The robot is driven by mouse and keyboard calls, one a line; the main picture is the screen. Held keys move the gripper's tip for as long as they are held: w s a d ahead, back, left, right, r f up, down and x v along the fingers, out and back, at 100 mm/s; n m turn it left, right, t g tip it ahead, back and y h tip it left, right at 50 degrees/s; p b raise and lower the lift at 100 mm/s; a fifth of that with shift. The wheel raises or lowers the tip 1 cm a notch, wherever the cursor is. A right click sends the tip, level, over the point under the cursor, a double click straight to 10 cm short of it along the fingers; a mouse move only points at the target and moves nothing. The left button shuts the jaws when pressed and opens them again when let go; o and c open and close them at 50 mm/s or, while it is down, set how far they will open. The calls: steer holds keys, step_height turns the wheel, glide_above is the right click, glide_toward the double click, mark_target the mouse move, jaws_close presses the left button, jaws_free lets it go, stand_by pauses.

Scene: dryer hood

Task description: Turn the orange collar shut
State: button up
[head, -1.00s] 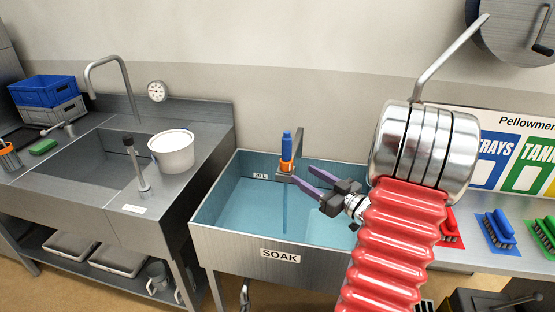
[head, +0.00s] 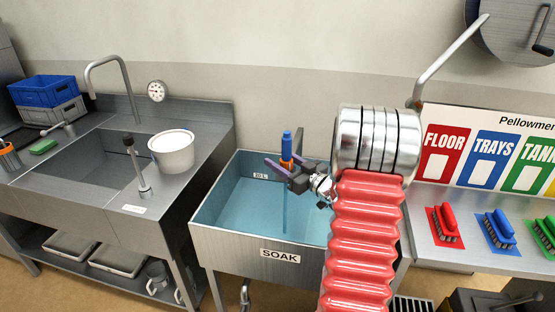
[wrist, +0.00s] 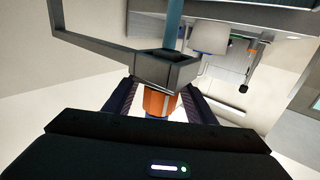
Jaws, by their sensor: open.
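The orange collar (head: 286,161) sits just under the blue cap (head: 286,144) of an upright rod at the back of the SOAK sink (head: 243,240). In the wrist view the collar (wrist: 159,102) lies between the two fingers of my gripper (wrist: 160,100), beside a grey bracket (wrist: 168,70). My gripper (head: 282,160) is open, with a finger on each side of the collar. I cannot tell whether the fingers touch it. The fingers partly hide the collar in the head view.
The sink holds blue liquid. A steel bench with a white bucket (head: 172,152) and a tap (head: 112,75) stands to the left. Red, blue and green brushes lie on the shelf (head: 460,258) at right.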

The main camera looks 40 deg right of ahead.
steer(key=shift+w, duration=0.8)
steer(key=shift+c, duration=0.3)
steer(key=c, duration=1)
steer(key=shift+m+h, duration=0.4)
steer(key=shift+h, duration=0.3)
steer(key=shift+s+d+m+g+h, duration=0.2)
steer(key=shift+d+m+g+h, duration=0.5)
steer(key=shift+m+h, duration=1.05)
steer(key=shift+s+d+m+g+h, duration=0.25)
steer(key=shift+m+g+h, duration=0.9)
steer(key=shift+h, duration=1.25)
steer(key=shift+s+d+m+g+h, duration=0.15)
steer(key=shift+d+m+g+h, duration=0.5)
steer(key=shift+m+h, duration=1.15)
steer(key=shift+h, duration=0.35)
